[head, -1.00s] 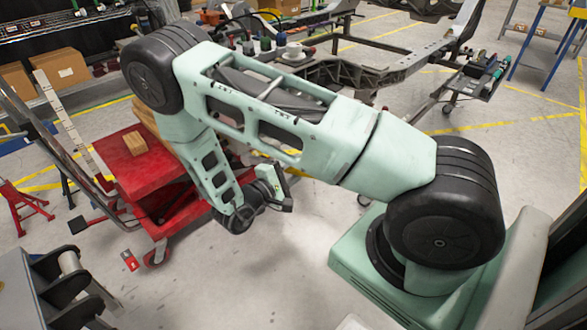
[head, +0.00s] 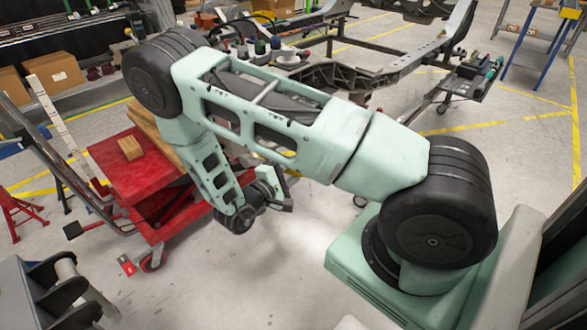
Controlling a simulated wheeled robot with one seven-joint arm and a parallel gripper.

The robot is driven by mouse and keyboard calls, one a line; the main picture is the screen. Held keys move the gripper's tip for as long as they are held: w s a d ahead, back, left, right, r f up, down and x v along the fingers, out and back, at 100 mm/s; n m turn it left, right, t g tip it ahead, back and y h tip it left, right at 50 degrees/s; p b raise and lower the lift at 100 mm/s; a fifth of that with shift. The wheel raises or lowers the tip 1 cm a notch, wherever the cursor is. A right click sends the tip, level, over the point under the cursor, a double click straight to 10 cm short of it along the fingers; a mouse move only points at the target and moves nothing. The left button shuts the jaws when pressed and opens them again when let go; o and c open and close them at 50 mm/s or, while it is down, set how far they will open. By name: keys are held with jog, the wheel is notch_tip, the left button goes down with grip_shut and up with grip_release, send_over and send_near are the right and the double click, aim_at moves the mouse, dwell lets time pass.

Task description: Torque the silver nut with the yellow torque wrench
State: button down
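My gripper (head: 279,191) is at the end of my folded arm, which crosses the middle of the head view. It is small and partly hidden by my wrist, so its fingers and anything in them cannot be made out. It hangs over bare floor, just right of the red lift cart. The dark metal chassis frame (head: 365,75) stands behind my arm, clear of the gripper. I cannot make out a silver nut or a yellow torque wrench; my arm covers part of the view.
A red lift cart (head: 112,170) with wooden blocks (head: 130,148) stands at left. A tray with tools (head: 474,68) sits at the chassis's right end. Cardboard boxes (head: 53,72) are on a shelf at far left. Open floor (head: 310,225) lies between the cart and my base.

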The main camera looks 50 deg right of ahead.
jog(key=shift+d+f, duration=0.1)
jog(key=shift+f, duration=0.05)
jog(key=shift+s+f+m+b, duration=0.3)
jog(key=shift+f+m+b, duration=0.15)
jog(key=shift+f+m, duration=0.1)
jog(key=shift+f, duration=0.15)
dwell(0.6)
jog(key=shift+s+d+f+m+b, duration=0.1)
jog(key=shift+s+f+m+b, duration=0.1)
jog(key=shift+f+m+b, duration=0.25)
jog(key=shift+f, duration=0.1)
jog(key=shift+f, duration=0.2)
jog(key=shift+s+f+m+b, duration=0.2)
jog(key=shift+f+m+b, duration=0.1)
jog(key=shift+f+b, duration=0.3)
jog(key=shift+f, duration=0.15)
dwell(0.5)
